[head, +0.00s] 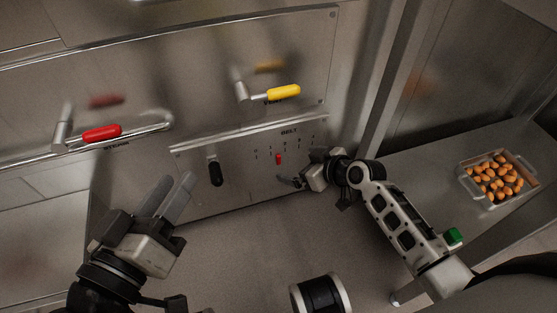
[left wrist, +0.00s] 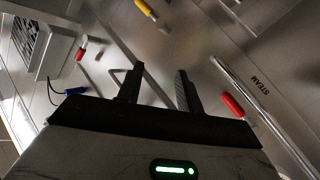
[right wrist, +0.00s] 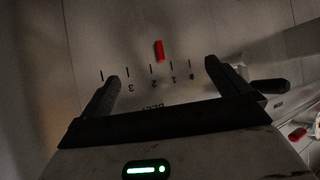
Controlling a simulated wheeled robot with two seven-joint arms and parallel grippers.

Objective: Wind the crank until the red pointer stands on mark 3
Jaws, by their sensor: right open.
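The lower steel panel (head: 240,190), labelled BELT, carries the crank with a black grip (head: 215,172) at its left. The crank also shows in the right wrist view (right wrist: 270,86), beside a finger. The red pointer (head: 278,158) stands between marks 1 and 2, also in the right wrist view (right wrist: 158,50), a little nearer 2. Mark 3 lies beyond 2, on the side away from the crank. My right gripper (head: 289,181) is open and empty in front of the panel, below the scale. My left gripper (head: 174,192) is open and empty, below left of the crank.
A red-handled lever (head: 102,133), labelled STEAM, and a yellow-handled lever (head: 283,92) sit on the upper panel. A rail (head: 140,132) runs by the red lever. A tray (head: 494,202) of brown pieces stands on the right counter.

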